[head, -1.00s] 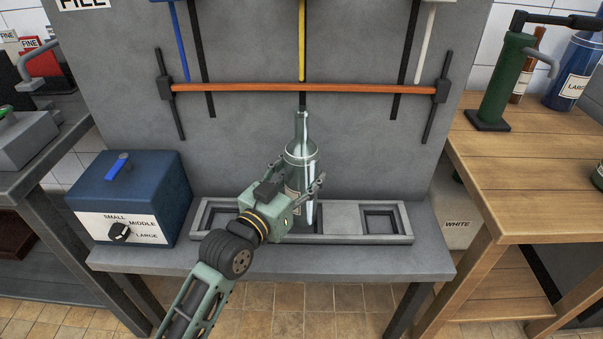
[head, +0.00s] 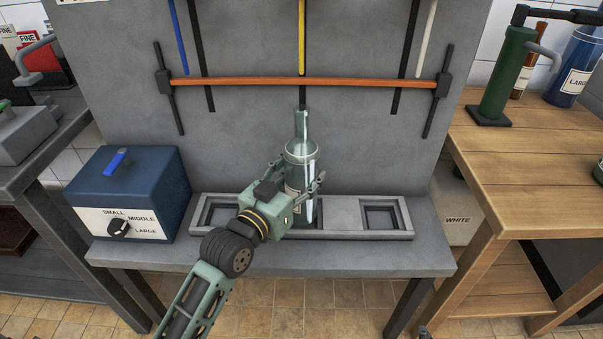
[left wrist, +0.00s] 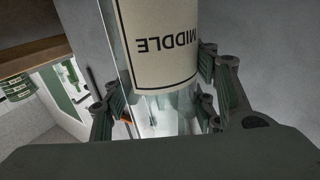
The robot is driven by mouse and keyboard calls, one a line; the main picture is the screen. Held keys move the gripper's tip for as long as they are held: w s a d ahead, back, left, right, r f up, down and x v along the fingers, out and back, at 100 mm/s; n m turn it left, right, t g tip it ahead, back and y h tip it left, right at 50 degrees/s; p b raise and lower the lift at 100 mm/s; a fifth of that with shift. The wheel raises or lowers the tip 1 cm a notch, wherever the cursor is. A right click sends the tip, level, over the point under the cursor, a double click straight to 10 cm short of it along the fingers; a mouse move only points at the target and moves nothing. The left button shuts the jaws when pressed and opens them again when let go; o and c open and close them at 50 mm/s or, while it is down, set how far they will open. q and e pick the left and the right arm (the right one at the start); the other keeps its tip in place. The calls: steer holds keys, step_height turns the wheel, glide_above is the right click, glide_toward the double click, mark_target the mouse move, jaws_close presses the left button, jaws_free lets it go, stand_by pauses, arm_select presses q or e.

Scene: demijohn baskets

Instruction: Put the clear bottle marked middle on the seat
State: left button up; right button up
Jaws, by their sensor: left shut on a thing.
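The clear bottle (head: 302,155) stands upright in the middle of the head view, over the middle square of the grey seat tray (head: 342,215). Its label reads MIDDLE in the left wrist view (left wrist: 160,45), where the text appears upside down. My left gripper (head: 300,185) is shut around the bottle's body, with fingers on both sides of it. The gripper hides part of the label and the bottle's lower left side. I cannot tell whether the base rests on the tray. My right gripper is not in view.
A blue box (head: 128,195) with a SMALL, MIDDLE, LARGE dial stands left of the tray. An orange bar (head: 300,83) crosses behind and above the bottle, with a yellow rod (head: 302,35) hanging over it. An empty square recess (head: 381,216) lies at the tray's right. A wooden table stands at right.

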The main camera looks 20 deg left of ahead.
arm_select(q)
steer(key=shift+f, duration=0.1)
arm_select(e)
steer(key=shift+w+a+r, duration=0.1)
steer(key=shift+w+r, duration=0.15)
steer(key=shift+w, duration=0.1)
arm_select(q)
steer(key=shift+f, duration=0.3)
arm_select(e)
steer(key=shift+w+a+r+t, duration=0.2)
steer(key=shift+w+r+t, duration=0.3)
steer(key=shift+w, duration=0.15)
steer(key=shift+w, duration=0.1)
arm_select(q)
steer(key=o, duration=1.9)
steer(key=shift+f, duration=0.1)
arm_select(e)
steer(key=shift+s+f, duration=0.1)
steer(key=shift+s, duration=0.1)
